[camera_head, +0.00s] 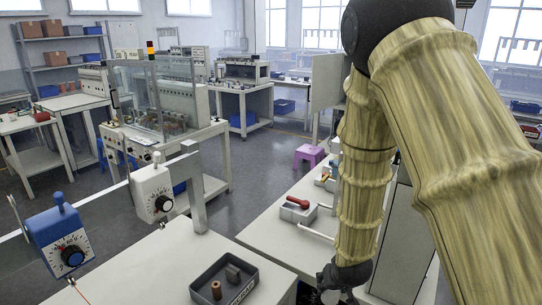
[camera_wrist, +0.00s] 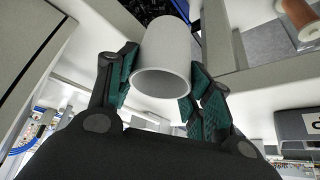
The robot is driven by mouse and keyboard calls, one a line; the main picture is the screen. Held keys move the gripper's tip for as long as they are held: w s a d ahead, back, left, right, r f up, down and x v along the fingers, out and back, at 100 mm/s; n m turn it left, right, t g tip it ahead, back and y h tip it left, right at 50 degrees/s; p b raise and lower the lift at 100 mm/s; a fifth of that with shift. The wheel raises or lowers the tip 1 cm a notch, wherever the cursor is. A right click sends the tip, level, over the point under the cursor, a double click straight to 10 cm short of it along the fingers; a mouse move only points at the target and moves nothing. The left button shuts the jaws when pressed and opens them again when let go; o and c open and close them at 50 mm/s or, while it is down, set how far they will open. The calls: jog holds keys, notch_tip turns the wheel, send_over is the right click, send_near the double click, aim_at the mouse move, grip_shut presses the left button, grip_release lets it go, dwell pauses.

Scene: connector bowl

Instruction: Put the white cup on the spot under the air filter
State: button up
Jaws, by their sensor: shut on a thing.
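The white cup (camera_wrist: 165,48) is between the two green-padded fingers of my gripper (camera_wrist: 162,70) in the wrist view. The fingers are shut on its sides, and its round end faces the wrist camera. In the head view my gripper (camera_head: 342,277) is low at the right of the front white table, partly hidden by my arm. The cup cannot be made out there. I cannot pick out the air filter or the spot under it in either view.
A dark tray (camera_head: 258,278) with a brown spool (camera_head: 216,290) and a grey block (camera_head: 233,272) is on the front table. A grey bin with a red-handled item (camera_head: 297,203) sits on the table beyond.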

jog(key=s+f, duration=0.6)
jog(key=f, duration=0.1)
jog(key=shift+s+f, duration=0.15)
jog(key=shift+f, duration=0.25)
jog(key=shift+f, duration=0.1)
